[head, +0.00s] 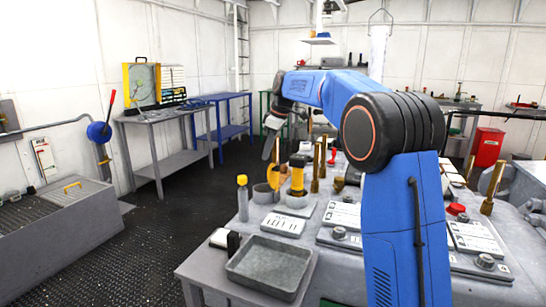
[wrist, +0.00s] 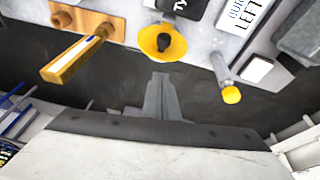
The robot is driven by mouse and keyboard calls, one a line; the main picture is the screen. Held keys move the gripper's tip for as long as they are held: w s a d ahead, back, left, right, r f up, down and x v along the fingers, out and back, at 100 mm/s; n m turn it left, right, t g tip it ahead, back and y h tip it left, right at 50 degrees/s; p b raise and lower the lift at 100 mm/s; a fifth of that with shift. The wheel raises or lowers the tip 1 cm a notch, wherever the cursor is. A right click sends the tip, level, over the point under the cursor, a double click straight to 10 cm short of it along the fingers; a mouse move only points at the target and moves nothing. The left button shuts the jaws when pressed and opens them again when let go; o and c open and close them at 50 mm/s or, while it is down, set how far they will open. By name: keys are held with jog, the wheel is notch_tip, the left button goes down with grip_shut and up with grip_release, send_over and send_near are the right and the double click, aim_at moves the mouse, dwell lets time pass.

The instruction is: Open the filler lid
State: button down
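A yellow round part with a black knob or opening in its middle (wrist: 163,42) shows at the top of the wrist view; it looks like the filler lid.
A grey tray (head: 269,265) lies in front. Brass posts (head: 316,168) rise behind the yellow piece; a wooden-looking post (wrist: 80,52) shows in the wrist view. Dark floor left of the bench is free.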

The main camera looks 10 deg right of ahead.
jog(key=s+d+v, duration=0.1)
jog(key=v, duration=0.9)
jog(key=s+m, duration=0.3)
jog(key=s, duration=0.9)
jog(key=s+d+f+m+h, duration=0.1)
jog(key=s+f+m, duration=0.2)
jog(key=s+f, duration=0.5)
jog(key=s+d+f+m+t+h, duration=0.1)
jog(key=s+f+m, duration=0.2)
jog(key=s+f, duration=0.6)
jog(key=s+d+f+m+t, duration=0.1)
jog(key=s+f+m, duration=0.2)
jog(key=s+f, duration=0.6)
jog(key=s, duration=1.2)
jog(key=shift+d+f+h, duration=0.25)
jog(key=shift+d+h, duration=0.15)
